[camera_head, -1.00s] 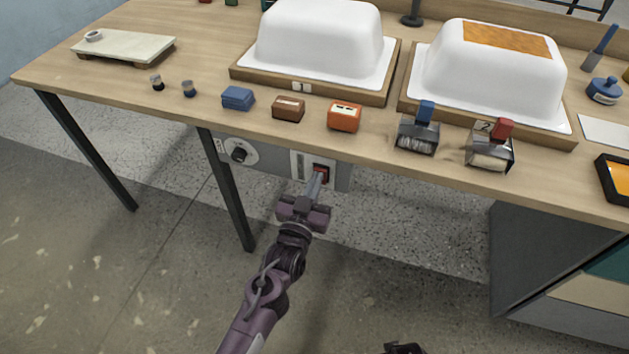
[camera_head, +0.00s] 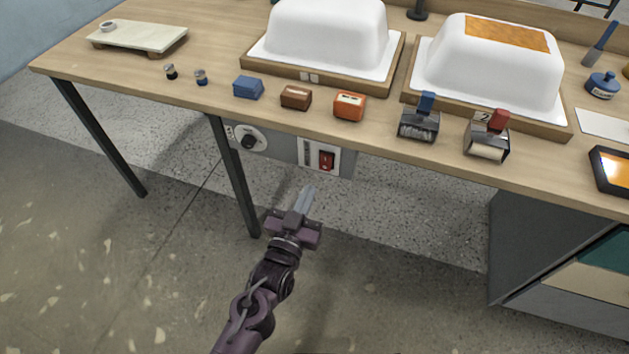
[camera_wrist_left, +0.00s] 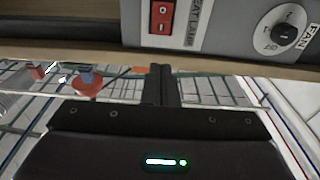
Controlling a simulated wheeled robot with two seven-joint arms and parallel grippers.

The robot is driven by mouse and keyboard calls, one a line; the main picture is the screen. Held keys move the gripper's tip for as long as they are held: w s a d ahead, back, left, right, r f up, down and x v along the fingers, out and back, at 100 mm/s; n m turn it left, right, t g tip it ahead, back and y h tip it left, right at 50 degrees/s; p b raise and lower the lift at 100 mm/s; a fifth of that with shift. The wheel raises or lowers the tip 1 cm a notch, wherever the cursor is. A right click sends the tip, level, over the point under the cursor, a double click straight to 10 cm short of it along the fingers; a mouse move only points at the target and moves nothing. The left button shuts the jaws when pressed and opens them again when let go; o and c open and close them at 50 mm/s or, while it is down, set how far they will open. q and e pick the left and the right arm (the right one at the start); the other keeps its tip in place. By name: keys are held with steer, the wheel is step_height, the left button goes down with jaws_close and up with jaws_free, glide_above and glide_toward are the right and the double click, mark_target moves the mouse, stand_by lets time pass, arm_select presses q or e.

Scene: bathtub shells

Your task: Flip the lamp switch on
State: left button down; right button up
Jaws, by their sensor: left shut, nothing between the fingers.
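The lamp switch (camera_head: 326,160) is a red rocker on a white plate, set in the grey panel (camera_head: 288,149) under the bench's front edge. The left wrist view shows the red rocker (camera_wrist_left: 162,17) beside lettering that seems to read "HEAT LAMP". Which way the rocker is tipped is hard to tell. My left gripper (camera_head: 306,192) is shut and empty, below and slightly left of the switch, apart from it. In the left wrist view its fingers (camera_wrist_left: 161,72) are together. My right gripper is not in view.
A round fan knob (camera_head: 248,139) sits left on the same panel; it also shows in the left wrist view (camera_wrist_left: 284,29). A table leg (camera_head: 236,180) is left of my gripper.

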arm_select(q)
steer(key=shift+s+a+r, duration=0.15)
steer(key=shift+s+a, duration=0.05)
steer(key=shift+s, duration=0.5)
steer(key=shift+s+a+r, duration=0.1)
steer(key=shift+s+a, duration=0.15)
steer(key=shift+s, duration=0.5)
steer(key=shift+s+a+r, duration=0.15)
steer(key=shift+s+a, duration=0.05)
steer(key=shift+s, duration=0.5)
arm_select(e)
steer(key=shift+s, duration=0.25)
